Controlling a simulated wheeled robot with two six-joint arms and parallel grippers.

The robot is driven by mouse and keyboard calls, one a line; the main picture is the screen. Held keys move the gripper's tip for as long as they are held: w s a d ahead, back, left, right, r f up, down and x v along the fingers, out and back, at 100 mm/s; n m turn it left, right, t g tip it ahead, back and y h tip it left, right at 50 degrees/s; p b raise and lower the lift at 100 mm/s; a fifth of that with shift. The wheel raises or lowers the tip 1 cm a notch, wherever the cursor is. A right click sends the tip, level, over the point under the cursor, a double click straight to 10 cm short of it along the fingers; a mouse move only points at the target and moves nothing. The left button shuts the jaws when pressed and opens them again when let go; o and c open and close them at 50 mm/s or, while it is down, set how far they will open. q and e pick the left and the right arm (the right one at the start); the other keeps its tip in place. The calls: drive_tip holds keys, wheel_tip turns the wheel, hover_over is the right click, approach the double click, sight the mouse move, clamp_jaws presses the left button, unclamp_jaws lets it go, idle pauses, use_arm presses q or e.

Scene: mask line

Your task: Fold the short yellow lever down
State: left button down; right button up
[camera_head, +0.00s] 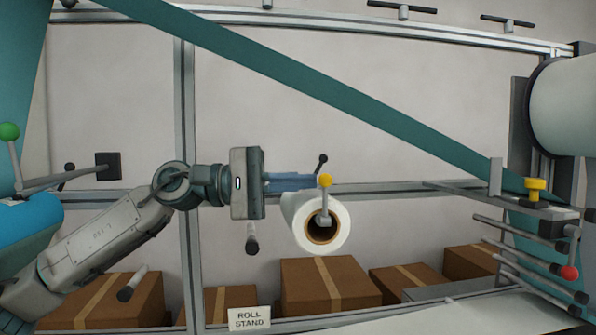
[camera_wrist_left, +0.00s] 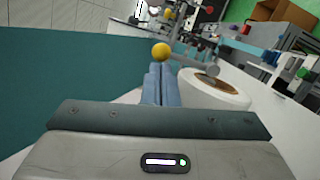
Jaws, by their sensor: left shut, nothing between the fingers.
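The short yellow lever (camera_head: 325,182) has a yellow ball on a short grey stem. It stands upright at the front end of a white roll (camera_head: 298,212) with a brown core. The ball (camera_wrist_left: 162,52) also shows in the left wrist view, just past my fingertips, with its grey stem running right toward the roll. My left gripper (camera_head: 313,181) comes in from the left, above the roll, its blue fingers shut and empty. In the left wrist view the fingers (camera_wrist_left: 155,72) point toward the ball; I cannot tell whether they touch it. My right gripper is not in view.
A teal web (camera_head: 300,82) slants across the frame. A yellow knob (camera_head: 535,187) and a red-ended lever (camera_head: 569,272) are at the right, a green-ended lever (camera_head: 9,131) at the left. Cardboard boxes (camera_head: 330,283) and a "ROLL STAND" sign (camera_head: 249,319) are below.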

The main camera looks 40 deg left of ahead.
use_arm(q)
drive_tip(key=shift+w, duration=0.1)
drive_tip(key=shift+d+r+m, duration=0.1)
drive_tip(key=shift+m, duration=0.2)
